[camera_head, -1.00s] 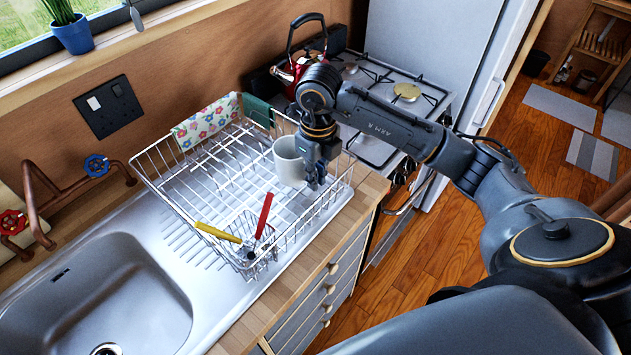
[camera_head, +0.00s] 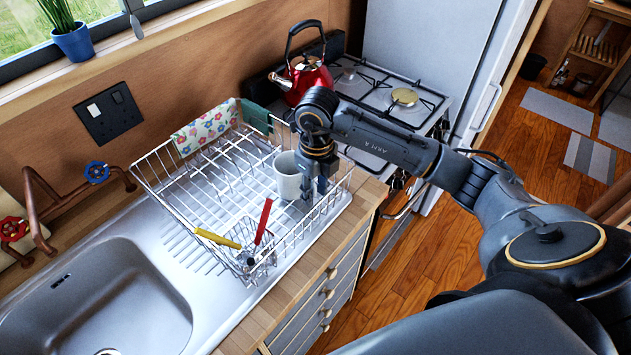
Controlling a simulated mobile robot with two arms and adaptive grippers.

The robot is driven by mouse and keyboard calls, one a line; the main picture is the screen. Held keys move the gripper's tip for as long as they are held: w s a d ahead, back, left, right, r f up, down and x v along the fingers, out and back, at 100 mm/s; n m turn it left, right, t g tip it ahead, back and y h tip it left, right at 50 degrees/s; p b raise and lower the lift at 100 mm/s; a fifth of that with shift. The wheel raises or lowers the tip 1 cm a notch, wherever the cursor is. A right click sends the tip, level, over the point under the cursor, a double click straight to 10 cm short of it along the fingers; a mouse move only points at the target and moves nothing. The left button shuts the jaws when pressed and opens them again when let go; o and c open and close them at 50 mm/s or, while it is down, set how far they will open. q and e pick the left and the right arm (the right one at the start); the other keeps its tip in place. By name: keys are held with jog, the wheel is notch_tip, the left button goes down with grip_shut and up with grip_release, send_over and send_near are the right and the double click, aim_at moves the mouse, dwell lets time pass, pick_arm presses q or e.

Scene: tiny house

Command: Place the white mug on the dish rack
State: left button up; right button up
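The white mug (camera_head: 287,178) is upright inside the right part of the wire dish rack (camera_head: 158,190), low between its sides. I cannot tell for certain whether its base touches the wires. My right gripper (camera_head: 315,190) points down at the mug's right side, with its fingers at the mug's handle side; it appears shut on the mug there. The handle is hidden by the fingers. My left gripper is not in view.
A cutlery basket with a yellow-handled (camera_head: 217,238) and a red-handled utensil (camera_head: 264,220) hangs at the rack's front. A flowered cloth (camera_head: 205,127) lies over its back edge. A red kettle (camera_head: 306,78) and stove stand behind my wrist; the sink (camera_head: 100,290) is left.

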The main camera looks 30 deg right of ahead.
jog(key=shift+w+r, duration=0.1)
jog(key=shift+r, duration=0.3)
notch_tip(320, 180, up, 10)
jog(key=shift+d+f+b, duration=0.1)
jog(key=shift+b, duration=1.1)
jog(key=shift+r, duration=0.8)
jog(key=shift+f, duration=0.1)
